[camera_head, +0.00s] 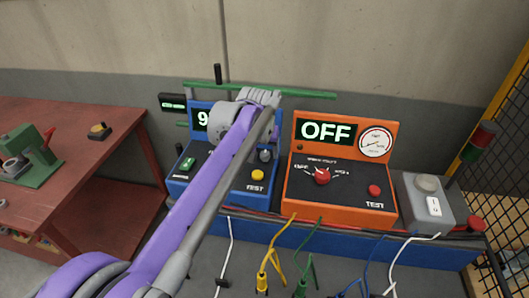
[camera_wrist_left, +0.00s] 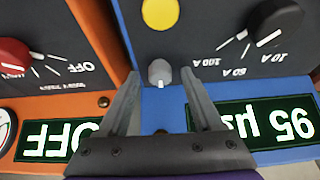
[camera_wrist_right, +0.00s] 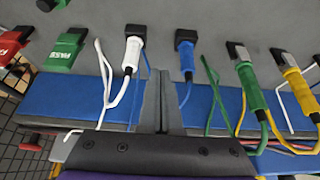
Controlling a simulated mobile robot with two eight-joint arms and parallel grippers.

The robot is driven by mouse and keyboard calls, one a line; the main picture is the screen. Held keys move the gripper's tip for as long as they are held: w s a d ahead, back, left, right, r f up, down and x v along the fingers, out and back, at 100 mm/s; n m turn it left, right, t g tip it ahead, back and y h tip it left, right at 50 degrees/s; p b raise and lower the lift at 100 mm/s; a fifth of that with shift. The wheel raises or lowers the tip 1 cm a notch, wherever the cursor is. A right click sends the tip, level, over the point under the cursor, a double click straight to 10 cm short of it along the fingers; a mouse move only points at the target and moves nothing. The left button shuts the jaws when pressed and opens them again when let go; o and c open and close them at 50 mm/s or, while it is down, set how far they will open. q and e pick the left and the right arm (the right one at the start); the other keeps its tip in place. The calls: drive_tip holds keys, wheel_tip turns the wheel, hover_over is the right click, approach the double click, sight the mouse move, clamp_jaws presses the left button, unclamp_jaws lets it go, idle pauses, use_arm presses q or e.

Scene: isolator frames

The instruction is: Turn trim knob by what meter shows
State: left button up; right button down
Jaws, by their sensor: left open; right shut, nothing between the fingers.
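The blue meter box (camera_head: 263,189) has a lit screen (camera_head: 202,119), mostly behind my left arm in the head view. In the left wrist view its screen (camera_wrist_left: 266,123) appears upside down and reads about 95 with a unit. A small grey knob with a white mark (camera_wrist_left: 159,72) sits on the blue edge below the yellow button. My left gripper (camera_wrist_left: 160,80) is open, with one finger on each side of this knob; contact cannot be told. In the head view my arm hides its fingers. My right gripper (camera_wrist_right: 161,75) is shut and empty above the cables.
An orange tester (camera_head: 340,205) stands to the right, its screen (camera_head: 326,131) reading OFF, with a red knob (camera_head: 322,175) and round gauge (camera_head: 376,142). A grey box (camera_head: 424,203) is beyond it. Coloured cables (camera_head: 303,287) lie in front. A red workbench (camera_head: 75,127) is at left.

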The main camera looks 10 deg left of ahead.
use_arm(q)
drive_tip(key=shift+w+f, duration=0.1)
drive_tip(key=shift+f, duration=0.1)
drive_tip(key=shift+c, duration=0.2)
clamp_jaws()
drive_tip(key=shift+a+m+h+p, duration=0.1)
drive_tip(key=shift+m+h+p, duration=0.25)
drive_tip(key=shift+m, duration=0.65)
drive_tip(key=shift+a+m+g+h+p, duration=0.1)
drive_tip(key=shift+m+g+h+p, duration=0.45)
drive_tip(key=shift+m, duration=1.25)
